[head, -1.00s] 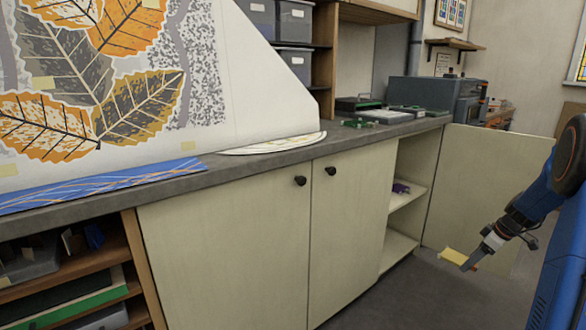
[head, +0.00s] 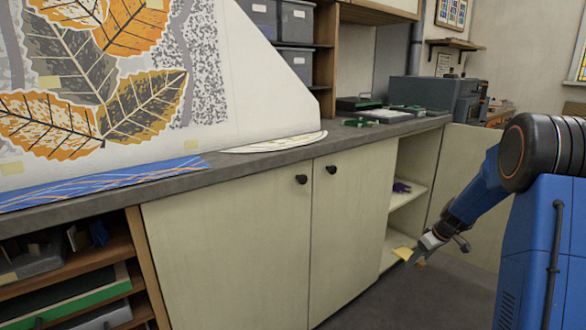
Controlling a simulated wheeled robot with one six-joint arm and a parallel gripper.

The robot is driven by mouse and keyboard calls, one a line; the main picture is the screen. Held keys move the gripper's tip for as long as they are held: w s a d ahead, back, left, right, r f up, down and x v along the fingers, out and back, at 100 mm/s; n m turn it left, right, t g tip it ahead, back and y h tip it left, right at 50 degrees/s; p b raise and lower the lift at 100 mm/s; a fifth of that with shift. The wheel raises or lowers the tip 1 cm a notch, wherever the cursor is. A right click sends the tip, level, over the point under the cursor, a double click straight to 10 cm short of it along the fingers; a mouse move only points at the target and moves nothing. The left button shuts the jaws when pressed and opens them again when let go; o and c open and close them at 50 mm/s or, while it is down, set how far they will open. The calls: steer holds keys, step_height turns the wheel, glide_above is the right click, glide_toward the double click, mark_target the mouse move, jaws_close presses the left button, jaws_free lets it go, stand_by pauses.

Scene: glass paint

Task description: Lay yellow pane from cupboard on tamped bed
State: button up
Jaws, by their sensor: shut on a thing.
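My gripper (head: 415,256) is at the right of the head view, low in front of the open cupboard (head: 409,190). It is shut on a small yellow pane (head: 403,252), which sticks out to the left of the fingers. The pane appears in front of the cupboard's lower opening; its exact distance from the shelf is hard to tell. A small purple thing (head: 401,187) lies on the cupboard's middle shelf. I cannot make out a tamped bed with certainty.
The open cupboard door (head: 465,150) stands behind my arm. Shut cupboard doors (head: 230,250) are to the left. The grey worktop (head: 250,160) above holds green-edged trays (head: 382,116) and a patterned blue strip (head: 100,184). The floor (head: 400,300) in front is clear.

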steer(key=w+a+f+m, duration=0.1)
steer(key=w+a+f, duration=0.1)
steer(key=a, duration=0.7)
steer(key=w+a+f+m, duration=0.1)
steer(key=w+a+f, duration=0.1)
steer(key=a, duration=0.7)
steer(key=shift+h, duration=0.3)
steer(key=shift+w+r, duration=0.1)
steer(key=shift+r, duration=2.45)
